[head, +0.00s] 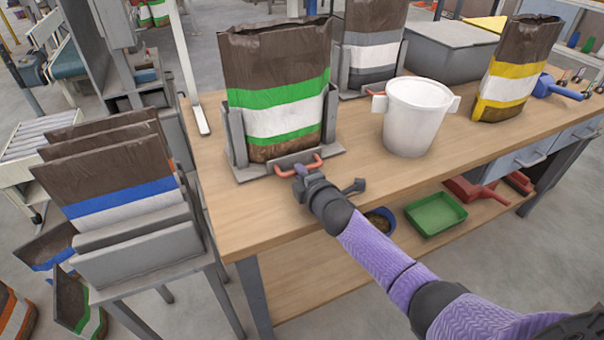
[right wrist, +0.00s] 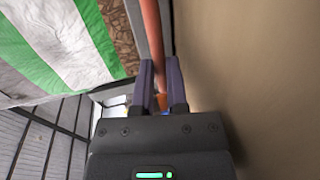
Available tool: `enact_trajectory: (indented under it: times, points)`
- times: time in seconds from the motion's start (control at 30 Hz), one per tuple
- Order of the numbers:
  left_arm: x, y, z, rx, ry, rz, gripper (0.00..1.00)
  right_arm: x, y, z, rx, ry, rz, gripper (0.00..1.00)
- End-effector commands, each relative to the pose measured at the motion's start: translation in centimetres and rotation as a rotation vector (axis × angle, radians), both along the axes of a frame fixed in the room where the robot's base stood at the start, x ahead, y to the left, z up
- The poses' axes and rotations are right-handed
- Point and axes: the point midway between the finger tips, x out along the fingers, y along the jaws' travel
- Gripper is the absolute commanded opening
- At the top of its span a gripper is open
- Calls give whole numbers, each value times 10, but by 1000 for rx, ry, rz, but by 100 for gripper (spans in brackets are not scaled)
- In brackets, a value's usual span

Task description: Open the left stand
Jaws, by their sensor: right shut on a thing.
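The left stand (head: 238,142) is a grey metal holder near the left end of the wooden table. A brown bag with green and white bands (head: 277,75) stands upright in it. A red-orange handle (head: 285,172) runs along the stand's front edge. My right gripper (head: 301,170) reaches in from the right and is shut on this handle. In the right wrist view the fingers (right wrist: 160,82) close about the red bar (right wrist: 152,40), beside the bag (right wrist: 70,50). My left gripper is not in view.
A second stand (head: 345,75) holds a grey-banded bag behind. A white bucket (head: 416,120) stands right of the left stand. A yellow-banded bag (head: 515,70) is farther right. Bags fill a rack (head: 140,255) at left. A green tray (head: 435,214) lies on the lower shelf.

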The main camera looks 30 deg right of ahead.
Motion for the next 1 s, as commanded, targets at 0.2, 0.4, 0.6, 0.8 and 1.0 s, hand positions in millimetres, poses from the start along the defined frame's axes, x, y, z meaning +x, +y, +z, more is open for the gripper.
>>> enact_trajectory:
  times: [0.2, 0.4, 0.6, 0.8, 1.0]
  points:
    - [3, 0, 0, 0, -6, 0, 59, 0, 0, -1, 0, 2, -1, 0]
    - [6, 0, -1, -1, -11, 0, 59, 0, 0, -1, 0, 2, -1, 0]
    - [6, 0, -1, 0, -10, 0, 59, 0, 0, -1, 0, 1, -1, 32]
    - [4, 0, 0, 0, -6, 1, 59, -1, 0, 0, 0, 0, 0, 32]
    - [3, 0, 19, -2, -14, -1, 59, -25, 2, 10, 0, 0, 1, 32]
